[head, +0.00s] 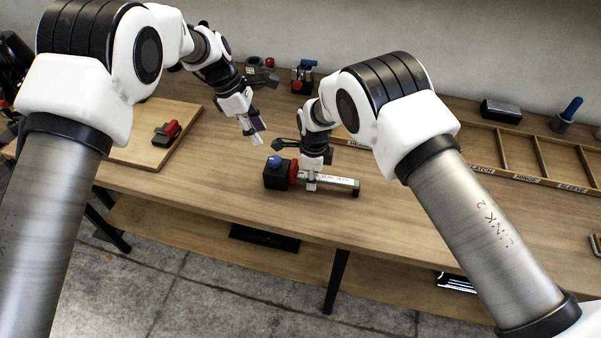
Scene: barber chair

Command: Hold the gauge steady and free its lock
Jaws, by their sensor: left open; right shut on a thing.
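The gauge (335,180) lies on the wooden workbench near its front edge. It has a silver marked bar, a black block (276,179) at its left end, a blue knob (275,162) on that block and a red part (293,170) beside it. My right gripper (311,184) is shut on the gauge's bar, just right of the red part; its fingers hide a little of the bar. My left gripper (256,135) is open and empty, above the bench, behind and left of the gauge. I cannot tell which part is the lock.
A wooden board (150,140) with a red and black tool (166,133) lies at left. A divided wooden tray (510,165) with labels is at right. A black box (501,111), a blue-handled item (569,112) and small tools (304,75) stand along the back. Bench around the gauge is clear.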

